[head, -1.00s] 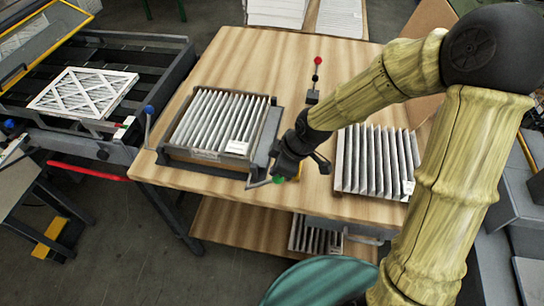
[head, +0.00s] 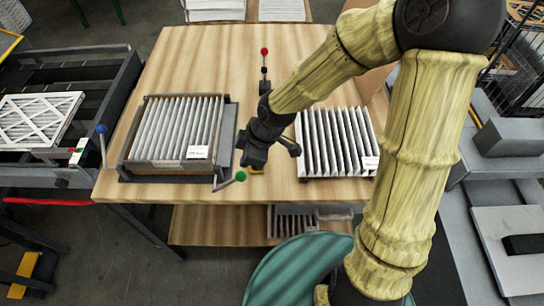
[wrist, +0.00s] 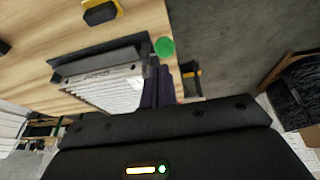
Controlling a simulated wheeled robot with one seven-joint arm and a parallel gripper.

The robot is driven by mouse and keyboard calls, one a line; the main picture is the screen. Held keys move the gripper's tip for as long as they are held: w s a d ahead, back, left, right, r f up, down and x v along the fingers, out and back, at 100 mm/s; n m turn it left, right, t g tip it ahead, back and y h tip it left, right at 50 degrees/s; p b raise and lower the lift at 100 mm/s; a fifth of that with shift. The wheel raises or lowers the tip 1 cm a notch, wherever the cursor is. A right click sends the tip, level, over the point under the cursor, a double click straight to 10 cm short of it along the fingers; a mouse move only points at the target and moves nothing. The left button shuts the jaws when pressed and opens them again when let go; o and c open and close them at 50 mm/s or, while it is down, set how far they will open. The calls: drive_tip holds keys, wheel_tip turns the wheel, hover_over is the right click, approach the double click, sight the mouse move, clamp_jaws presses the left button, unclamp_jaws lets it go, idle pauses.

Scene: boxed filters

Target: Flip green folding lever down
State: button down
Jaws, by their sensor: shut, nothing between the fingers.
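The green knob (head: 241,176) sits at the end of a grey folding lever (head: 226,184) at the right front corner of the dark fixture (head: 229,140). The lever sticks out to the right, with its knob near the table's front edge. The green knob also shows in the wrist view (wrist: 164,47), just beyond the dark fingertips. My gripper (head: 256,166) is shut and empty, pointing down beside the knob, slightly above and to its right in the head view. In the wrist view my fingers (wrist: 158,85) are partly hidden by the gripper body. I cannot tell whether they touch the lever.
A pleated filter (head: 178,128) lies in the fixture. Another filter (head: 336,140) lies to the right. A red-knobbed lever (head: 264,62) stands behind, and a blue-knobbed lever (head: 102,140) stands left. Bare wooden table (head: 215,60) lies at the back.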

drive_tip(key=d, duration=0.6)
drive_tip(key=shift+s+d+r, duration=0.15)
idle(0.6)
drive_tip(key=s+d+m+h+b, duration=0.1)
drive_tip(key=d+m+h+b, duration=0.1)
drive_tip(key=d+m, duration=0.5)
drive_tip(key=s+d+m+t+h+b, duration=0.1)
drive_tip(key=s+d+m+h+b, duration=0.1)
drive_tip(key=d+m, duration=0.5)
drive_tip(key=m, duration=0.3)
drive_tip(key=shift+s+t, duration=0.25)
drive_tip(key=shift+t, duration=0.05)
drive_tip(key=shift+s, duration=0.15)
